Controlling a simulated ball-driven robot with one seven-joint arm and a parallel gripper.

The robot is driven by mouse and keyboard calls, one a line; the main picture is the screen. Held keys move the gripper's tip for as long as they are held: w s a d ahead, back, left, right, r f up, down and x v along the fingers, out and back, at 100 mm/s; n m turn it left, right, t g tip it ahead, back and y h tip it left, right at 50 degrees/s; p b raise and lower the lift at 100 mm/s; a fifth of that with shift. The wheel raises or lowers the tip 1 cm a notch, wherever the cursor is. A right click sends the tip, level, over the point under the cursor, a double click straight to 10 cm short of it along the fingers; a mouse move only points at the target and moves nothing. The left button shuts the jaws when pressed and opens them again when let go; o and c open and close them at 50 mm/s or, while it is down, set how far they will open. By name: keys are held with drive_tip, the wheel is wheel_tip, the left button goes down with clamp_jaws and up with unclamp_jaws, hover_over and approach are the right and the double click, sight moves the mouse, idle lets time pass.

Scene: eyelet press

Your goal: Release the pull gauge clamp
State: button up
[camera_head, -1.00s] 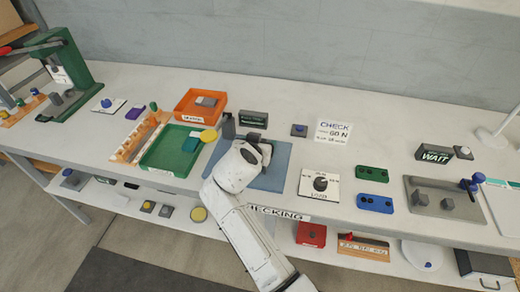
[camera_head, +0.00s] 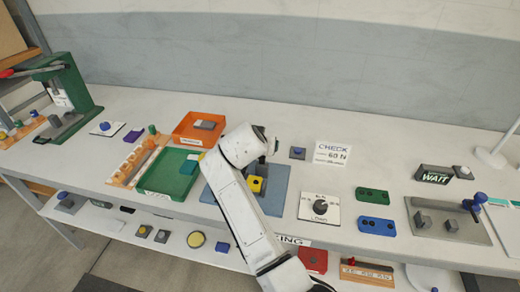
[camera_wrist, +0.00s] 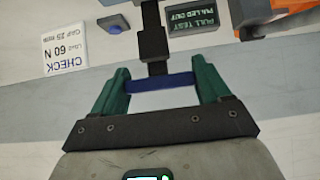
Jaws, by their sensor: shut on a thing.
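My gripper (camera_wrist: 161,86) has green fingers on either side of a blue bar (camera_wrist: 160,80) in the wrist view and is shut on it. The bar meets a dark block on a dark post (camera_wrist: 153,45), which looks like part of the pull gauge clamp. The clamp's jaw is not clear. In the head view my arm hides most of the gripper and the clamp. A yellow block with a dark round spot (camera_head: 255,185) shows beside my arm over the blue mat (camera_head: 274,203).
The display box (camera_wrist: 197,17) reads PULL TEST PULLED OUT in the wrist view. The CHECK 60 N card (camera_head: 332,153) and a blue button (camera_head: 298,152) lie to the right. An orange tray (camera_head: 181,137) and a green tray (camera_head: 150,186) stand left of the mat.

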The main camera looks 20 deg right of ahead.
drive_tip(key=shift+w+d+r, duration=0.15)
drive_tip(key=shift+w+d, duration=0.25)
drive_tip(key=shift+w, duration=0.1)
drive_tip(key=o, duration=1.5)
drive_tip(key=shift+s+a, duration=0.1)
drive_tip(key=b+v, duration=0.1)
drive_tip(key=v, duration=0.9)
drive_tip(key=shift+s+a+r+b, duration=0.1)
drive_tip(key=shift+s+a+b, duration=0.1)
drive_tip(key=shift+b, duration=0.15)
drive_tip(key=shift+d, duration=0.1)
